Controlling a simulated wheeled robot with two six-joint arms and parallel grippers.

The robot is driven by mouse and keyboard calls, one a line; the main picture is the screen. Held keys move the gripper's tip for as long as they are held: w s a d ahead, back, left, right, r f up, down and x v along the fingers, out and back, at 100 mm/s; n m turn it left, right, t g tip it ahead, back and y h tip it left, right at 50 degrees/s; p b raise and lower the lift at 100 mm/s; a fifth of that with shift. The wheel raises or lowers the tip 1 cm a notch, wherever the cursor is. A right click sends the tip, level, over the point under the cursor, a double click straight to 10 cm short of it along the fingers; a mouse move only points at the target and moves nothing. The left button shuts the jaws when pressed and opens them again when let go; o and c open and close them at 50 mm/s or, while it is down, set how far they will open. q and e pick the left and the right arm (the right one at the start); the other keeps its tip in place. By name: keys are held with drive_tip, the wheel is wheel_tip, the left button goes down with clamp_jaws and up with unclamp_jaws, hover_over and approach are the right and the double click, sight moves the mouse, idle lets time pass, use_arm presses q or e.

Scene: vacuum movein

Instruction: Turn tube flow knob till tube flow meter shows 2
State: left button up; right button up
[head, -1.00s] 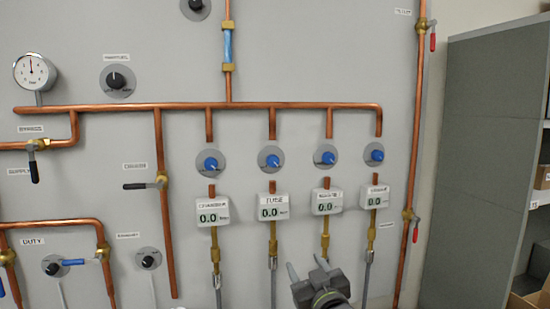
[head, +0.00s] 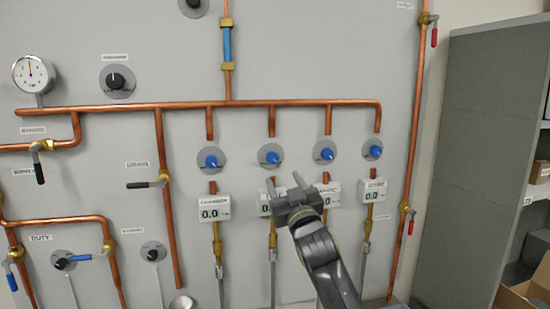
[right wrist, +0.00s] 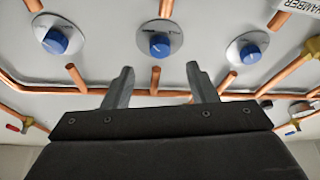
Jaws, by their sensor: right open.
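The tube flow knob (head: 270,155) is a blue knob on a round grey plate, second from the left in a row on the wall panel. The tube flow meter (head: 264,199) sits below it, and my gripper covers most of its face and reading. My right gripper (head: 284,180) is open and empty, its fingers pointing up just below the knob in the head view. In the right wrist view the knob (right wrist: 160,45) appears beyond and between the open fingertips (right wrist: 159,74), with nothing held. My left gripper is not in view.
Similar blue knobs stand left (head: 211,158) and right (head: 325,152) of it. The chamber meter (head: 214,208) reads 0.0. A copper pipe (head: 240,104) runs above the knobs. A grey shelf unit (head: 480,150) stands at the right.

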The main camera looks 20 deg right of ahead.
sight(274, 162)
drive_tip(key=p+x, duration=0.3)
drive_tip(key=x, duration=0.5)
drive_tip(key=c, duration=1)
drive_tip(key=shift+o, duration=0.2)
